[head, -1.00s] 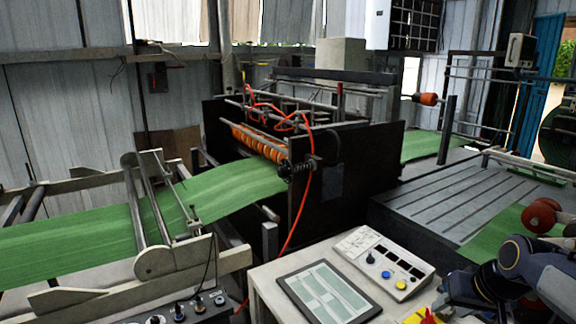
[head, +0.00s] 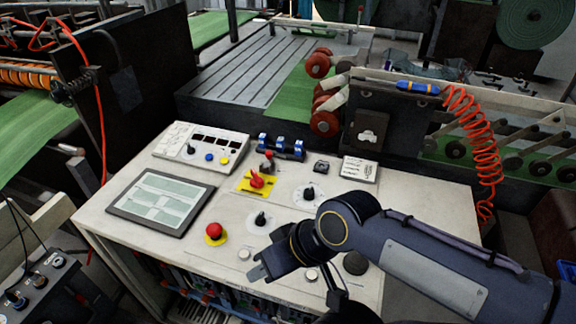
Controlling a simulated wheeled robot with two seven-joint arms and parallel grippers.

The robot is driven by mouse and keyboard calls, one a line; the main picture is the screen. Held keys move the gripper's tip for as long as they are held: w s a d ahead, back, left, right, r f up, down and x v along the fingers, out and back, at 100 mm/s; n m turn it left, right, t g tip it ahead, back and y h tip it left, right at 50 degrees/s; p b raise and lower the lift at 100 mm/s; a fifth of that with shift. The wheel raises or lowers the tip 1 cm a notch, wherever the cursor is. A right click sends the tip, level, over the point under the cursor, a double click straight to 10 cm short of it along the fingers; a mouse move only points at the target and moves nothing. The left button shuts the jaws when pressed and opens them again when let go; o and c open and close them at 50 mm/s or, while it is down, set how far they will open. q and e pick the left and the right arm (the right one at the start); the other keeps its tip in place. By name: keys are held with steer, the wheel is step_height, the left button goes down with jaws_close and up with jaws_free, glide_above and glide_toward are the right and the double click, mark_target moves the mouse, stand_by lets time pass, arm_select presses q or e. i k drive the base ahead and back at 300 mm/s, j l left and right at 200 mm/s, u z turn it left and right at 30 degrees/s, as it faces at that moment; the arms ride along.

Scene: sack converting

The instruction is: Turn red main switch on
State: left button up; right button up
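The red main switch (head: 257,180) is a red rotary handle on a yellow plate (head: 243,186), in the middle of the cream control desk (head: 130,236). My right gripper (head: 258,272) is above the front of the desk, nearer to me than the switch and apart from it. Its dark fingers point left; I cannot tell from this angle whether they are open or shut. The switch is not covered by my arm. My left gripper is out of view.
A red mushroom button (head: 214,231) on a yellow ring and black knobs (head: 261,218) and (head: 308,193) surround the switch. A tablet-like screen (head: 161,201) and a button panel (head: 201,146) lie left. A coiled orange hose (head: 477,140) hangs at right.

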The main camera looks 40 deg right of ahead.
mark_target(257, 182)
steer(key=z, duration=1.7)
